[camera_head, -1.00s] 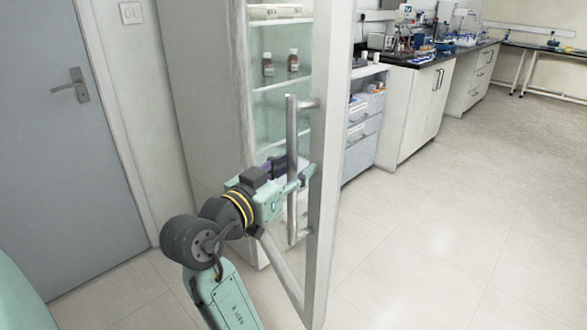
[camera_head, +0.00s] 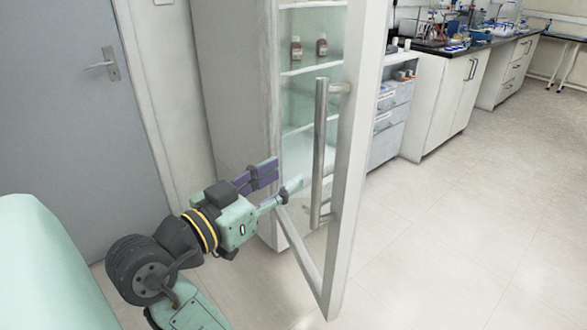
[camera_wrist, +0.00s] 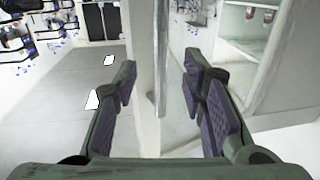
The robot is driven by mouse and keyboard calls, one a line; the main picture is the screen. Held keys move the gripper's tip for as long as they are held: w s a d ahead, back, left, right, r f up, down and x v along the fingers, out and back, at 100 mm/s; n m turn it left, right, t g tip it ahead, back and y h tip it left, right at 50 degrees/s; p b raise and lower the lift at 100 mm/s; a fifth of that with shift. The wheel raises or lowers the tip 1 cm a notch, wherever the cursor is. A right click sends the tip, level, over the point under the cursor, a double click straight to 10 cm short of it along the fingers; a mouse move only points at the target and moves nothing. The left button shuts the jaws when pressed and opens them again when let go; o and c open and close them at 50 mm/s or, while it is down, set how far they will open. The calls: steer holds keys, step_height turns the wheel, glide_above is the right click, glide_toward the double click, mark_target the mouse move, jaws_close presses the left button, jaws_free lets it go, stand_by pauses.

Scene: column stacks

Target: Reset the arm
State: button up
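My gripper (camera_head: 279,182) is open and empty, to the left of the upright metal handle (camera_head: 320,150) on the open glass cabinet door (camera_head: 352,170). In the wrist view my two purple-padded fingers (camera_wrist: 164,103) are spread wide. The door's edge (camera_wrist: 141,75) and the handle (camera_wrist: 162,60) show between and beyond them. In the head view the fingers are apart from the handle. My arm reaches up from the lower left.
The cabinet (camera_head: 232,90) stands behind the door, with brown bottles (camera_head: 308,48) on a shelf. A grey room door (camera_head: 65,120) is at left. Drawers (camera_head: 390,125) and lab benches (camera_head: 450,95) are at right. The floor (camera_head: 460,240) at right is clear.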

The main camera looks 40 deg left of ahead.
steer(key=shift+s, duration=0.25)
stand_by(0.4)
